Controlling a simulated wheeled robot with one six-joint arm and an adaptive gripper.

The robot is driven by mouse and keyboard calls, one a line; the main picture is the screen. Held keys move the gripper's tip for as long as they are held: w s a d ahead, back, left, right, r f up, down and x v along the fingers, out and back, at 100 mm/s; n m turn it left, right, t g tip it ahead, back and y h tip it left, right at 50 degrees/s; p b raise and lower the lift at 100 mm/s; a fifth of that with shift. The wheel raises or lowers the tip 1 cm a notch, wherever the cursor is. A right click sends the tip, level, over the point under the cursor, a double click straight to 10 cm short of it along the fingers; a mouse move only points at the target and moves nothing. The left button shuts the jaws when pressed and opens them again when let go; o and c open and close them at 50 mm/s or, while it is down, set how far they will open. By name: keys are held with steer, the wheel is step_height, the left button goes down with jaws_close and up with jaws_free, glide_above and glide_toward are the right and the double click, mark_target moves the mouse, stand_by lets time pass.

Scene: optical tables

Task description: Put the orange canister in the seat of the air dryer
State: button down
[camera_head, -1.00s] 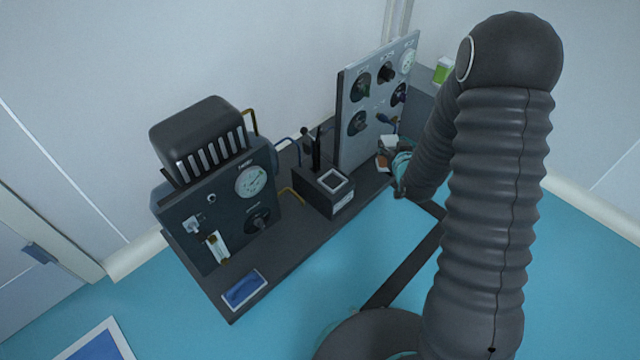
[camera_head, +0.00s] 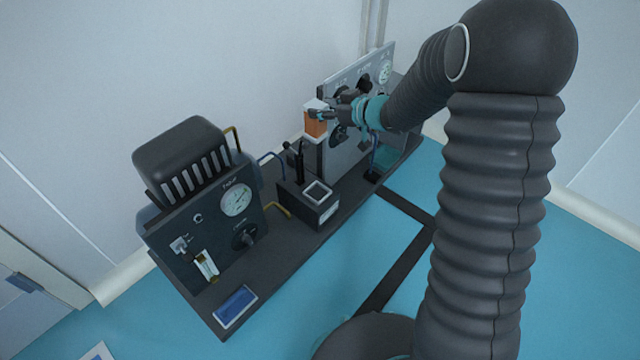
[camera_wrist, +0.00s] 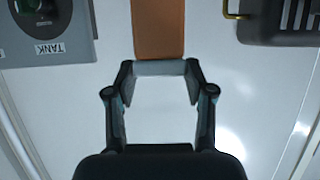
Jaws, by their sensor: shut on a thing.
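The orange canister (camera_head: 316,128) has a pale top and shows high in front of the left end of the grey gauge panel. My gripper (camera_head: 320,113) is shut on it near its top and holds it upright, clear of the bench. In the wrist view the canister (camera_wrist: 158,30) reaches past the top edge, beyond the fingertips (camera_wrist: 160,68). A dark box with a pale-rimmed square opening (camera_head: 318,193) stands on the bench below and looks like the dryer's seat. The opening looks empty.
The grey gauge panel (camera_head: 352,148) stands beside the canister. A dark unit with a finned top (camera_head: 185,160) and a gauge stands at left. Black upright rods (camera_head: 299,160) rise behind the box. A blue pad (camera_head: 235,306) lies at the bench's front.

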step_height(320, 180, down, 26)
steer(key=b, duration=0.4)
steer(key=shift+b, duration=0.3)
steer(key=shift+f, duration=0.1)
steer(key=shift+c, duration=2.1)
jaws_free()
